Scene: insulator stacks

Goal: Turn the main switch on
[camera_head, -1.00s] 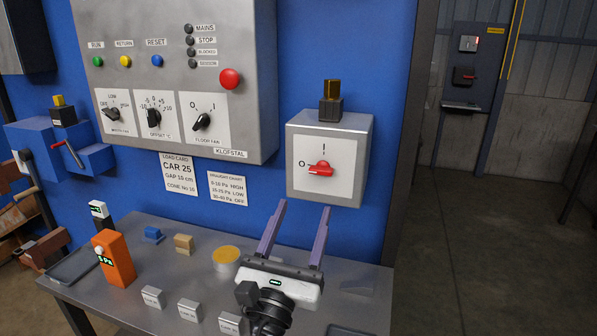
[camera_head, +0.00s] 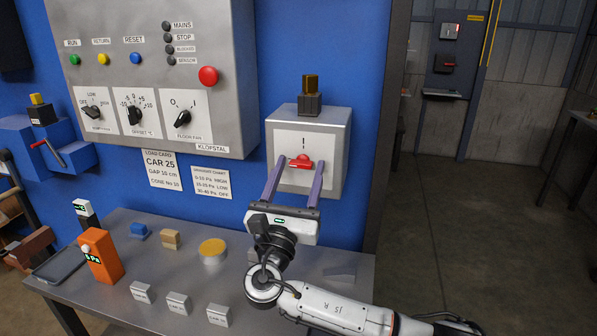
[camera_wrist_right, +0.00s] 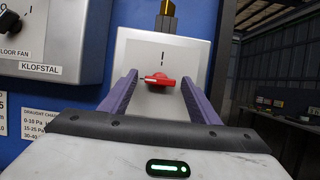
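The main switch is a red rotary handle (camera_head: 300,162) on a grey box (camera_head: 338,150) fixed to the blue wall. Its pointer lies to the left, toward the O mark, and the I mark is above it. It also shows in the right wrist view (camera_wrist_right: 160,80). My right gripper (camera_head: 298,172) is open, with its two purple fingers pointing at the box. In the right wrist view the fingers (camera_wrist_right: 160,88) stand left and right of the red handle, with a gap on each side. Whether the fingertips touch the box face is unclear. My left gripper is not in view.
A grey control panel (camera_head: 215,120) with dials and a red button (camera_head: 208,75) is to the left. Below is a metal table (camera_head: 185,270) with an orange meter (camera_head: 100,257), a yellow-topped disc (camera_head: 212,250) and several small blocks. Floor is free to the right.

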